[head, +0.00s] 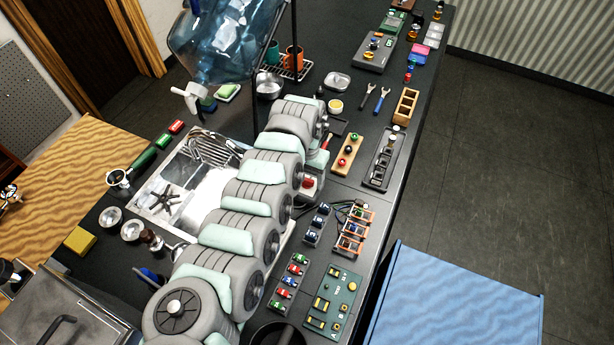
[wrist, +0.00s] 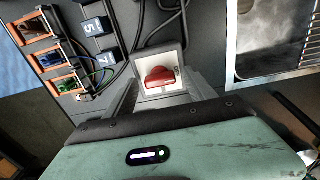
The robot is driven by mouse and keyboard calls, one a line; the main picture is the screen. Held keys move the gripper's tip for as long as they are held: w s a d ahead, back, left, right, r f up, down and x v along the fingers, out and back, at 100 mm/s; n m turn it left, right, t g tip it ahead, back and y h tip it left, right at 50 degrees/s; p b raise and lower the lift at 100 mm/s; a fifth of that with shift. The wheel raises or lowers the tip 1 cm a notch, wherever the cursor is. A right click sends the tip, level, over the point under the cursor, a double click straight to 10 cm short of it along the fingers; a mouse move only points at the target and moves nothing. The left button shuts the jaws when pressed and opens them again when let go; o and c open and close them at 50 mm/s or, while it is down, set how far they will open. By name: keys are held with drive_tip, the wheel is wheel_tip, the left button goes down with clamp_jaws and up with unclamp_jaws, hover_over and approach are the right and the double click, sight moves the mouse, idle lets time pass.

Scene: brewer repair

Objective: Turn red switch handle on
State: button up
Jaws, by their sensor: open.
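The red switch handle (wrist: 160,76) sits on a pale square switch plate (wrist: 172,57) in the wrist view. Its long side lies roughly across that picture, slightly tilted. I cannot tell whether the fingers touch the handle. My gripper's tips are mostly hidden by the arm in the head view.
Orange-framed modules (head: 352,230) with black cables stand near the switch. A green circuit board (head: 332,302) and a block with coloured knobs (head: 347,155) lie on the dark bench. A metal sink tray (head: 160,207) is left of my arm. A large blue water bottle (head: 222,45) stands behind.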

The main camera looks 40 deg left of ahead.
drive_tip(key=shift+c, duration=0.2)
drive_tip(key=c, duration=1.3)
drive_tip(key=shift+c, duration=0.2)
drive_tip(key=shift+r+m, duration=0.1)
drive_tip(key=shift+m, duration=0.2)
drive_tip(key=m+p, duration=0.2)
drive_tip(key=m, duration=0.1)
drive_tip(key=shift+r+m, duration=0.1)
drive_tip(key=shift+m, duration=0.2)
drive_tip(key=m, duration=0.4)
drive_tip(key=shift+p, duration=0.3)
drive_tip(key=m, duration=0.5)
drive_tip(key=shift+f, duration=0.2)
drive_tip(key=m, duration=0.4)
drive_tip(key=shift+m, duration=0.3)
